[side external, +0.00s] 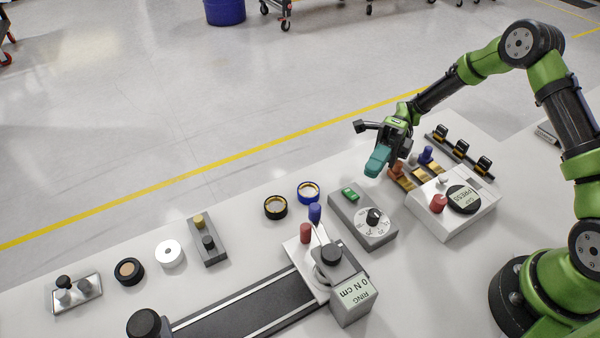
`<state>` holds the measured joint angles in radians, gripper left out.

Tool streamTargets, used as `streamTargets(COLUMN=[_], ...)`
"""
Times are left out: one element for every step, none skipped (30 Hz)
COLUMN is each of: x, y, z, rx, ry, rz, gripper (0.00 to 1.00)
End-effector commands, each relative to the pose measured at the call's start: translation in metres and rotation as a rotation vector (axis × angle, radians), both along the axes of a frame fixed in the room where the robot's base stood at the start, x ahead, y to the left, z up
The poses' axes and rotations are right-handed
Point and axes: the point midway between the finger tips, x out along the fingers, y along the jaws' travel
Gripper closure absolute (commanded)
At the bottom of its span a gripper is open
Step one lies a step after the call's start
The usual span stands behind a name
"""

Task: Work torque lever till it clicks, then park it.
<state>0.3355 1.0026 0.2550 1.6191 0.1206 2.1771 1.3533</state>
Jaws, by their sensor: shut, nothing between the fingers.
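My gripper (376,163), with teal fingers, is shut and empty. It hangs above the far right part of the bench, beside the orange-brown block and apart from the torque station. The torque station has a grey box with a display (356,290) reading "RING 0 N cm" and a black round knob (331,254) on top. A thin light lever-like piece (322,234) rises beside the knob; I cannot tell exactly how it is attached.
A grey dial box (372,217) with a green button stands between gripper and torque station. A white press unit (455,203) with a red knob is to the right.

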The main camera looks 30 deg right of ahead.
Motion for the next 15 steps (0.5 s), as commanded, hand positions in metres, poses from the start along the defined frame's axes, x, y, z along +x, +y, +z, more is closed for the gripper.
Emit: streamTargets(x=[-0.005, -0.007, -0.011, -0.014, -0.017, -0.021, -0.024, -0.027, -0.031, -0.034, -0.037, -0.041, -0.043, -0.042, -0.039], y=[0.008, 0.012, 0.019, 0.025, 0.030, 0.038, 0.044, 0.050, 0.058, 0.063, 0.069, 0.076, 0.081, 0.086, 0.092], z=[0.000, 0.001, 0.001, 0.001, 0.001, 0.001, 0.001, 0.001, 0.001, 0.001, 0.001, 0.001, 0.001, 0.001, 0.000], rx=[0.000, 0.000, 0.000, 0.000, 0.000, 0.000, 0.000, 0.000, -0.001, -0.001, 0.000, 0.001, 0.000, 0.000, 0.000], ry=[0.001, 0.002, 0.001, 0.002, 0.001, 0.002, 0.002, 0.002, 0.003, 0.003, 0.002, 0.003, 0.001, 0.000, 0.000], rz=[0.005, 0.005, 0.005, 0.007, 0.006, 0.006, 0.007, 0.006, 0.006, 0.007, 0.007, 0.007, 0.007, 0.005, 0.005], gripper=[1.00, 1.00, 1.00, 1.00, 1.00, 1.00, 1.00, 1.00, 1.00, 1.00, 1.00, 1.00, 1.00, 1.00, 1.00])
